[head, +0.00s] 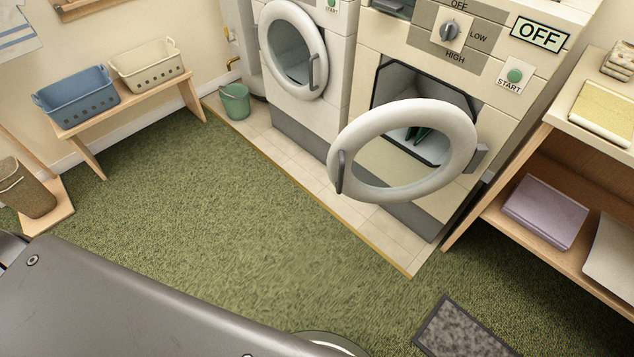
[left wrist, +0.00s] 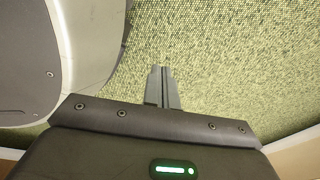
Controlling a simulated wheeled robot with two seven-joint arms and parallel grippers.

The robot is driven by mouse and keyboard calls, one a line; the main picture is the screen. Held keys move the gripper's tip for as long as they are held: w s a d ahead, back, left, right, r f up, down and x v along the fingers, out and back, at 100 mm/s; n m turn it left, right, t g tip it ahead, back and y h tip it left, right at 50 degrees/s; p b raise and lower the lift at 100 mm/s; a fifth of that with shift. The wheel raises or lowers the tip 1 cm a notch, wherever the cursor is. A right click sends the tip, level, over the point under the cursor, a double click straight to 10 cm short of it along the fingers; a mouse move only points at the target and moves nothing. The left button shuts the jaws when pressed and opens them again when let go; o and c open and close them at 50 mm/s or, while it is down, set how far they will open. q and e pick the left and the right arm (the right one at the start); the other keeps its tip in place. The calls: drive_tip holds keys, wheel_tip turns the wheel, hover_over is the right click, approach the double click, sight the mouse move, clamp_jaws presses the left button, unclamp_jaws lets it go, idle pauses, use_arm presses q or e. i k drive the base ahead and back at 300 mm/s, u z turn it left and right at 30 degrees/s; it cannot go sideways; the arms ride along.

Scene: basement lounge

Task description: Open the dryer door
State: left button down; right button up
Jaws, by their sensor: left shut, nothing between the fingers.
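The dryer (head: 470,62) stands at the upper right in the head view, with an OFF sign and a dial on its panel. Its round door (head: 349,140) is swung open on the hinge at the right side. The dark handle (head: 341,172) is on the door's left rim, and the drum opening behind shows something dark green inside. My left gripper (left wrist: 162,72) shows in the left wrist view, shut and empty above the green carpet, away from the door. No gripper shows in the head view; a grey part of my arm fills its lower left.
A washer (head: 335,75) with a closed round door stands left of the dryer. A wooden shelf (head: 520,220) with a lilac folded cloth (head: 545,212) is at the right. A bench (head: 135,108) with two baskets is at the left. Green carpet (head: 240,240) lies clear in the middle.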

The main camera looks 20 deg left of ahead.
sight(465, 155)
drive_tip(key=u, duration=0.8)
drive_tip(key=i, duration=0.75)
drive_tip(key=z, duration=1)
